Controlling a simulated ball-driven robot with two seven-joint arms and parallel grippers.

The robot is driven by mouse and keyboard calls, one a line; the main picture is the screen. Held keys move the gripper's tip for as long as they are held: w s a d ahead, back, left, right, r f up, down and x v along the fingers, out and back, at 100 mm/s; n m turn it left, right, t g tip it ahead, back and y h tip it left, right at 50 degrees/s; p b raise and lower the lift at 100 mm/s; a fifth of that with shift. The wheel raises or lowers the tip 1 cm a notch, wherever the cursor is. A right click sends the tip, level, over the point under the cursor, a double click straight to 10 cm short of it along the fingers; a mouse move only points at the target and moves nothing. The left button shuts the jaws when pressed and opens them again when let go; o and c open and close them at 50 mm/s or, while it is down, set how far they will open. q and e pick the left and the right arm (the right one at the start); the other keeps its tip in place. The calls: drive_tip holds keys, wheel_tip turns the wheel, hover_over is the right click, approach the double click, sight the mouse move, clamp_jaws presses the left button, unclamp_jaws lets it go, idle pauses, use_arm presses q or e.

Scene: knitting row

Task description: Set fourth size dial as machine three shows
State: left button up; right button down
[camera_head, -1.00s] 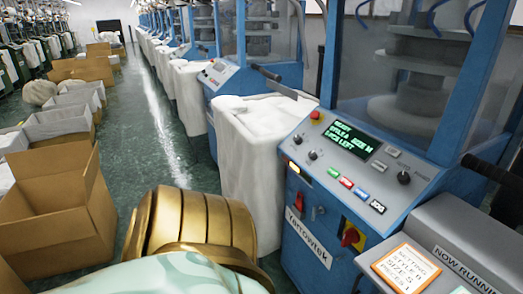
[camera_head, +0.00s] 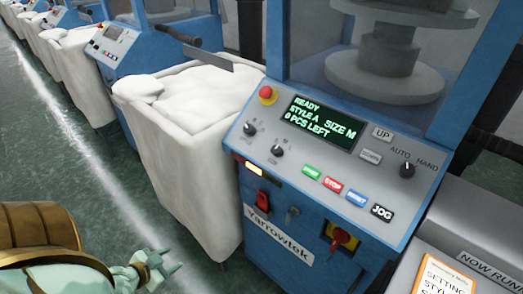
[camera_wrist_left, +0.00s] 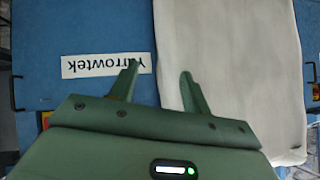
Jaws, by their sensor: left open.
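The nearest blue Yarrowtek machine (camera_head: 285,225) has a sloped grey control panel. Its green-lit display (camera_head: 321,123) reads READY, STYLE A, SIZE M, 0 PCS LEFT. Two small dark dials, an upper left one (camera_head: 250,128) and a lower right one (camera_head: 277,151), sit left of the display; their labels are too small to read. My left gripper (camera_head: 165,268) is open and empty, low and left of the panel, in front of the white bin. In the left wrist view its fingers (camera_wrist_left: 158,72) stand apart before the machine's nameplate (camera_wrist_left: 106,65) and the bin. My right gripper is out of view.
A white fabric-filled bin (camera_head: 185,165) stands left of this machine. Another blue machine (camera_head: 150,65) stands beyond it. Coloured buttons, a red stop knob (camera_head: 268,95) and an AUTO/HAND knob (camera_head: 407,170) are on the panel. An orange-edged card (camera_head: 445,275) is cut off at lower right.

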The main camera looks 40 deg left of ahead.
use_arm(q)
drive_tip(key=w+d+r+m+t+h, duration=0.1)
drive_tip(key=w+r+t+h, duration=0.15)
drive_tip(key=w+r, duration=0.45)
drive_tip(key=w+d+r+m+t+h, duration=0.1)
drive_tip(key=w+d+r+t, duration=0.2)
drive_tip(key=r, duration=0.8)
drive_tip(key=t+h, duration=0.2)
drive_tip(key=h, duration=0.1)
approach(273, 151)
drive_tip(key=v, duration=0.7)
drive_tip(key=x, duration=1.4)
drive_tip(key=shift+w+d+r, duration=0.1)
drive_tip(key=shift+w, duration=0.3)
drive_tip(key=shift+w+d, duration=0.15)
drive_tip(key=shift+w, duration=0.25)
drive_tip(key=c, duration=1)
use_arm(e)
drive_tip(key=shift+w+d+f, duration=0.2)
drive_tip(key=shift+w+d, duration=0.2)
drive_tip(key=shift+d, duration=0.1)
